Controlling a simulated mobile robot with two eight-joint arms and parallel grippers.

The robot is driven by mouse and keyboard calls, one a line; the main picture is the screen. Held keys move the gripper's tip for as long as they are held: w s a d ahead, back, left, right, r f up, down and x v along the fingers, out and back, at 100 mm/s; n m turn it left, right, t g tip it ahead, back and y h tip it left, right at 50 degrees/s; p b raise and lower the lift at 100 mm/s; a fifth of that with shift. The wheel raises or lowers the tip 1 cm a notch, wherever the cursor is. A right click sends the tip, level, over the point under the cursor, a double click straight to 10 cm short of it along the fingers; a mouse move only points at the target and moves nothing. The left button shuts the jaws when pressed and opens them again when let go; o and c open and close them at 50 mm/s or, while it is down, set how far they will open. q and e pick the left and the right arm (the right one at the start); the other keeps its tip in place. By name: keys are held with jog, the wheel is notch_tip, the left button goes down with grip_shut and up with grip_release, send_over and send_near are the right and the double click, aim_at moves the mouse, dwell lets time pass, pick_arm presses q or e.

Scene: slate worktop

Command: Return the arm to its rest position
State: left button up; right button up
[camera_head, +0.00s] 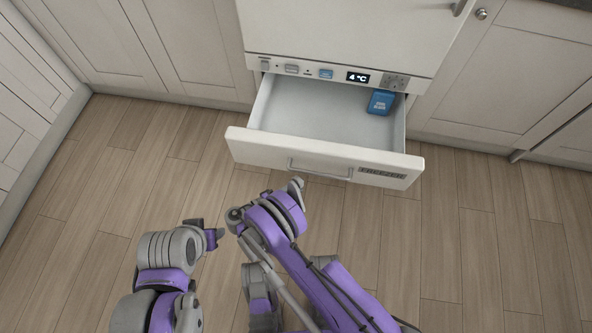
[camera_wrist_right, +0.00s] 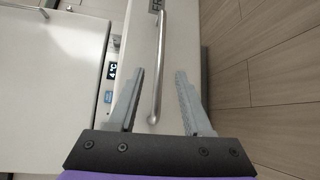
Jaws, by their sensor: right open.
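My right gripper (camera_wrist_right: 161,72) is open, its two grey fingers apart with nothing gripped. In the right wrist view the silver drawer handle (camera_wrist_right: 157,70) shows between the fingers; whether they touch it is unclear. In the head view my right arm reaches up the middle, with a grey fingertip (camera_head: 297,184) just below the handle (camera_head: 320,168). My left arm (camera_head: 165,262) is folded at the lower left; its fingers cannot be made out.
The white freezer drawer (camera_head: 270,147) is pulled out, with a blue box (camera_head: 380,102) at its back right. White cabinets (camera_head: 190,45) flank the fridge (camera_head: 345,30). The wooden floor (camera_head: 480,260) is clear on the right.

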jog(key=w+d+r+m+g+y, duration=0.1)
jog(key=d+r+g+y, duration=0.15)
jog(key=d+r, duration=0.5)
jog(key=d+r+m+g+y, duration=0.15)
jog(key=d+r+y, duration=0.3)
jog(key=r, duration=0.55)
jog(key=s+d+r+m+y, duration=0.15)
jog(key=s+r+y, duration=0.25)
jog(key=s, duration=0.6)
jog(key=s+d+r+m+y, duration=0.1)
jog(key=s+r+m+y, duration=0.25)
jog(key=s, duration=0.75)
pick_arm(q)
notch_tip(320, 180, up, 27)
jog(key=w+t+p, duration=0.1)
jog(key=p, duration=2.2)
jog(key=shift+p, duration=0.4)
pick_arm(e)
notch_tip(320, 180, up, 28)
jog(key=w+t, duration=0.1)
jog(key=shift+w+a+t, duration=0.15)
jog(key=shift+a+t, duration=0.1)
jog(key=shift+t, duration=0.15)
